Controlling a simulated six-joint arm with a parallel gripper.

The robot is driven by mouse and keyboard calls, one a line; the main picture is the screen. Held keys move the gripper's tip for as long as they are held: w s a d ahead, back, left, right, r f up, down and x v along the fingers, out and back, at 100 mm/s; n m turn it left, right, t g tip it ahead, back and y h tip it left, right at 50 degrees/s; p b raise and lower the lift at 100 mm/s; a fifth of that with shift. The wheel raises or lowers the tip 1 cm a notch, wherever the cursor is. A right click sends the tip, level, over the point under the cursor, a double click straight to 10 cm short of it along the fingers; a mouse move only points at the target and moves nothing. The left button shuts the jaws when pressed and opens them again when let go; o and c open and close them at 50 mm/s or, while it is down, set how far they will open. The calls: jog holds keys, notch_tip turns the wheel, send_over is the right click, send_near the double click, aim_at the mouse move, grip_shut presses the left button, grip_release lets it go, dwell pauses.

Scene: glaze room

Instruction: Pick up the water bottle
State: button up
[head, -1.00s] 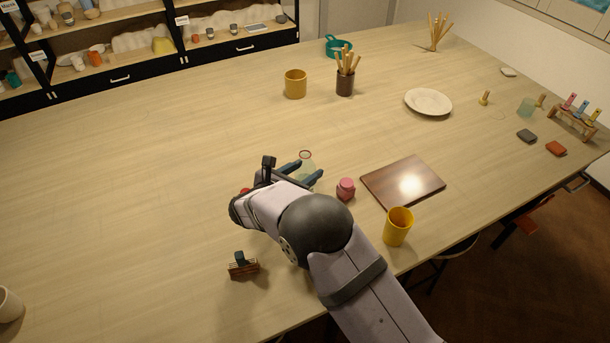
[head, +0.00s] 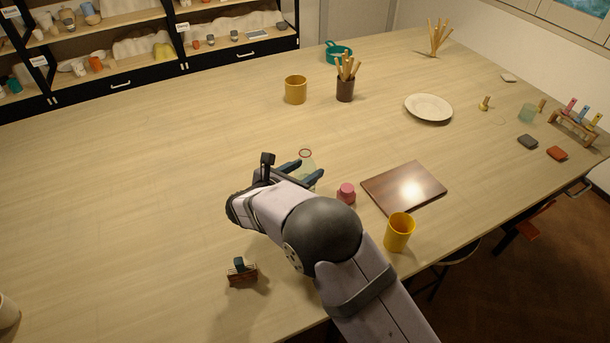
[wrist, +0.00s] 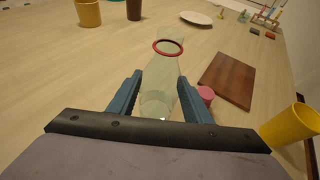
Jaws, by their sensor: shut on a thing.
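The water bottle (wrist: 160,82) is clear and pale green, with a dark red ring around its upper part. In the wrist view it stands between my two blue fingers, its top leaning away in the picture. My gripper (wrist: 160,92) is shut on the bottle's body, one finger on each side. In the head view the bottle (head: 305,163) shows only partly, beyond my gripper (head: 307,172). My wrist hides its lower part there. I cannot tell whether its base touches the table.
A pink jar (head: 346,194), a dark wooden board (head: 403,187) and a yellow cup (head: 399,232) stand right of my gripper. A small brown brush-like block (head: 242,273) lies nearer. An ochre mug (head: 296,90) and a pot of sticks (head: 345,88) stand behind.

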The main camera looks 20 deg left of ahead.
aim_at(307, 147)
jog(key=shift+r+b, duration=1.1)
jog(key=shift+r, duration=2.75)
jog(key=shift+r, duration=0.1)
